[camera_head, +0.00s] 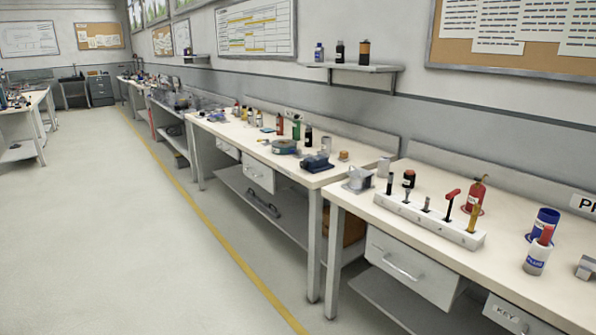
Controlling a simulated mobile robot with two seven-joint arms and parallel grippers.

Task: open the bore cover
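I cannot make out a bore cover for certain in the head view. A grey metal fixture (358,179) stands at the left end of the near workbench (510,275). A grey block (586,268) is cut off by the right edge of the picture. Neither of my grippers is in view.
A long white rack (405,208) holds several upright tools. Another bench (226,130) with clutter extends farther away. The floor (110,240) at left is open.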

